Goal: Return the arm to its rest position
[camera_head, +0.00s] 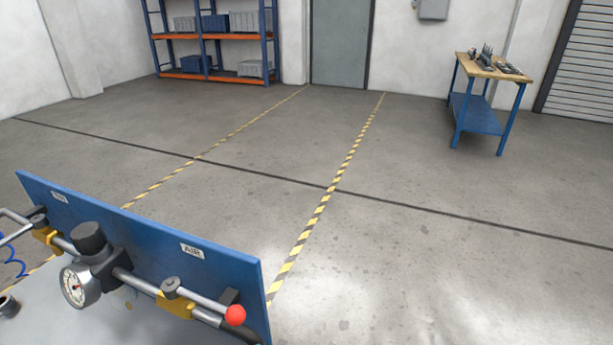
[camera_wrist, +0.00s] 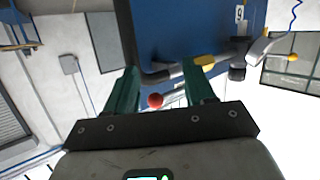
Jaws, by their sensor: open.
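My gripper (camera_wrist: 161,76) shows in the wrist view with two green fingers spread apart. A red ball knob (camera_wrist: 155,100) appears in the gap between them, touching neither; its depth is hard to judge. In the head view the same red knob (camera_head: 235,315) ends a grey lever on the pipe at the right end of a blue panel (camera_head: 140,229). The panel also fills the upper middle of the wrist view (camera_wrist: 180,28), which is strongly rotated.
The panel carries a dial gauge (camera_head: 80,284), a black-capped regulator (camera_head: 90,240), yellow valve bodies (camera_head: 174,305) and an AIR label (camera_head: 192,251). Open floor lies beyond. A workbench (camera_head: 478,115) stands at back right, and a shelf rack (camera_head: 205,75) at the back wall.

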